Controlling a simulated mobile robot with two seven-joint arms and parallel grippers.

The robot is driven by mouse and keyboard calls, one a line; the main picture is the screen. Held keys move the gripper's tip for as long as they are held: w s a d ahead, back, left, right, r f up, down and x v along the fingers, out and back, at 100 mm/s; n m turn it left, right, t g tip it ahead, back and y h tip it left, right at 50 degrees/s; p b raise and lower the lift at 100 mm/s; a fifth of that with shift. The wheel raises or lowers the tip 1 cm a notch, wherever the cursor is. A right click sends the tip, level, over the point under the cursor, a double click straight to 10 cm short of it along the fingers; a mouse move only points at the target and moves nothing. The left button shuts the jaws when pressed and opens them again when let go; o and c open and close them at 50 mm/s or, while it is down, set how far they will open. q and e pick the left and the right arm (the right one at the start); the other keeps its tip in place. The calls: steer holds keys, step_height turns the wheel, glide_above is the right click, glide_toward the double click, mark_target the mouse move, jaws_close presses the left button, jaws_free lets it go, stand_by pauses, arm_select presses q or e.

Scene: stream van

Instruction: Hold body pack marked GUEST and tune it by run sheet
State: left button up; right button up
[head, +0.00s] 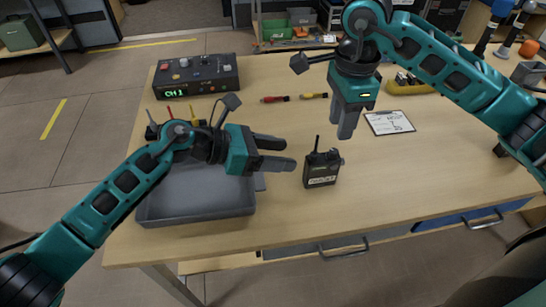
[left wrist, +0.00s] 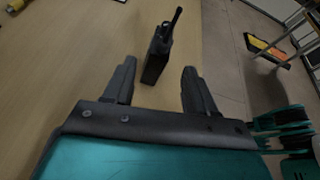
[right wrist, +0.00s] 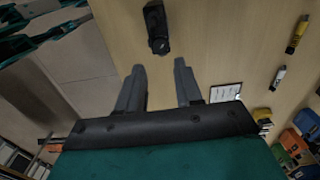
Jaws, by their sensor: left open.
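A black body pack (head: 321,170) with a short antenna stands upright on the table. It has a white label whose word I cannot read for sure. My left gripper (head: 279,153) is open and empty to the left of the pack, fingers pointing towards it. In the left wrist view the pack (left wrist: 156,60) lies beyond the gap between the fingertips. My right gripper (head: 347,130) is open and empty above and behind the pack, pointing down. The right wrist view shows the pack (right wrist: 156,28) ahead of its fingers. A clipboard sheet (head: 389,122), its writing too small to read, lies to the right.
A grey tray (head: 196,215) lies under my left arm. A black control box (head: 195,75) with knobs and a green display stands at the back left. Red (head: 275,99) and yellow (head: 314,96) small tools lie at the back. The table's front right is clear.

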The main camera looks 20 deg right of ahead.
mark_target(305, 168)
arm_select(q)
steer(key=shift+s+d+f+m+y, duration=0.25)
steer(key=shift+d+f+m+y, duration=0.1)
steer(key=shift+d+f, duration=0.9)
steer(key=shift+s+d+f+m+y, duration=0.3)
steer(key=shift+d+f, duration=0.8)
steer(key=shift+d, duration=0.25)
steer(key=shift+s+d+f+m+y, duration=0.25)
steer(key=shift+d+f+m, duration=0.1)
steer(key=shift+d+f, duration=0.9)
